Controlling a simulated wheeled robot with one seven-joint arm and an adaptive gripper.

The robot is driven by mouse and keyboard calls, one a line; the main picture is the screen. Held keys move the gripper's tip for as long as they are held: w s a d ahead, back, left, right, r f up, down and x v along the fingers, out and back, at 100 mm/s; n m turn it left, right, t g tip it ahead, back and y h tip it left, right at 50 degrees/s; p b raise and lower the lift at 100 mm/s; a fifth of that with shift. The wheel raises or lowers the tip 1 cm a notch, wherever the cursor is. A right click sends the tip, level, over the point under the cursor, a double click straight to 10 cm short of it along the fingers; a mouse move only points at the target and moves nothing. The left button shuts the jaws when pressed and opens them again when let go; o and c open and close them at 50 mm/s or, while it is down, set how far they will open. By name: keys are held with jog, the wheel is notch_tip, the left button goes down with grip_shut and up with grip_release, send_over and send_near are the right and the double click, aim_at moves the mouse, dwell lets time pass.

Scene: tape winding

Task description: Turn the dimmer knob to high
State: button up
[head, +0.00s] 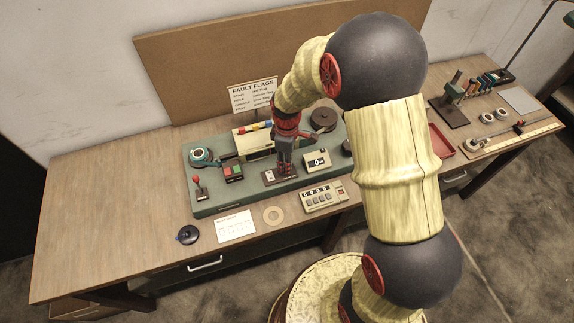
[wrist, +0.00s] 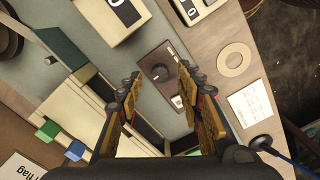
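The dimmer knob (wrist: 160,73) is a dark round knob on a brown plate (wrist: 171,59) with a small light element near its other end. In the head view the brown plate (head: 269,178) lies at the front of the green machine base, and my gripper hides the knob. My gripper (head: 284,171) points down over the plate. In the wrist view my gripper (wrist: 165,84) is open, with one finger on each side of the knob and nothing between the fingers but the plate and base. I cannot tell the knob's setting or its exact distance from the fingertips.
A white counter box (head: 317,160) stands close right of my gripper. A red and green button box (head: 233,173) and a red-topped lever (head: 197,185) are to the left. A button panel (head: 325,198), a ring (head: 273,215) and a card (head: 235,226) lie in front.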

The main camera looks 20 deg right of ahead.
jog(key=shift+f, duration=0.85)
jog(key=c, duration=0.3)
grip_shut()
